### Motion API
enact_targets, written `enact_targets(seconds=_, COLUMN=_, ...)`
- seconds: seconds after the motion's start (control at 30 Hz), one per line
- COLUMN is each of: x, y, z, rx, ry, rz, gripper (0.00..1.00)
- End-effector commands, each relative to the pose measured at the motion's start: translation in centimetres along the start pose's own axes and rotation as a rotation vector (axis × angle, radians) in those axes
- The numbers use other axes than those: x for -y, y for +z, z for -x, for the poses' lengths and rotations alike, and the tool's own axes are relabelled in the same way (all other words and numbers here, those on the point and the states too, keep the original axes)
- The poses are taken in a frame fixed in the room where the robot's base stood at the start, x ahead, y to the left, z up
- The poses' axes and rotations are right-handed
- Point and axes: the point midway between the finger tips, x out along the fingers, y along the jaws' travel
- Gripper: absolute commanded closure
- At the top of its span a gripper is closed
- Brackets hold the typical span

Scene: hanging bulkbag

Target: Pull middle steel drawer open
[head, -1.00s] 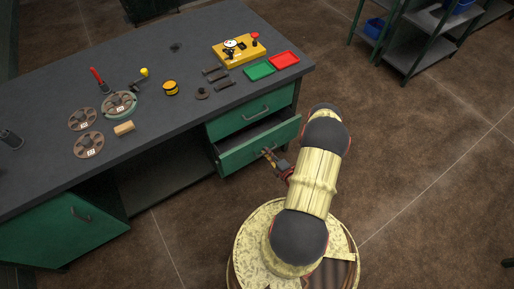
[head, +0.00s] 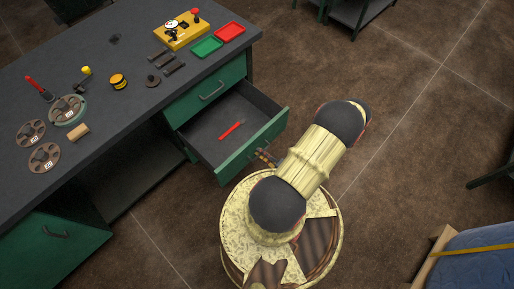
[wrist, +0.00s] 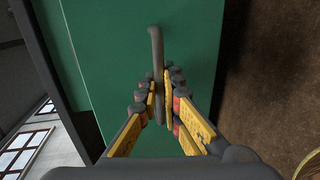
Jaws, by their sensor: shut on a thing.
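The middle steel drawer (head: 254,146) has a green front and stands well out from the workbench, below a closed upper drawer (head: 207,93). A red-handled tool (head: 232,130) lies on its dark floor. In the wrist view the green drawer front (wrist: 110,75) fills the middle, with a dark bar handle (wrist: 156,50) running up and down the picture. My gripper (wrist: 160,98) has its yellow and black fingers shut on this handle. In the head view my gripper (head: 266,158) is at the drawer front, mostly hidden by my arm.
The bench top (head: 105,125) carries reels, a yellow fixture (head: 181,31), a green tray (head: 207,47) and a red tray (head: 229,33). A blue-covered pallet-like thing (head: 478,255) stands at lower right. The floor (head: 400,130) right of my arm is open.

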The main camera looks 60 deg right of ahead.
Motion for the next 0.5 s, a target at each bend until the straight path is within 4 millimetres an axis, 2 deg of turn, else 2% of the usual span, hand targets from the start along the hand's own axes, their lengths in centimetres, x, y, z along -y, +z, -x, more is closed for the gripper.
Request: enact_targets(seconds=0.5, x=0.14, y=-0.01, z=0.52, rx=-0.001, ry=-0.001, rz=-0.001, gripper=1.00)
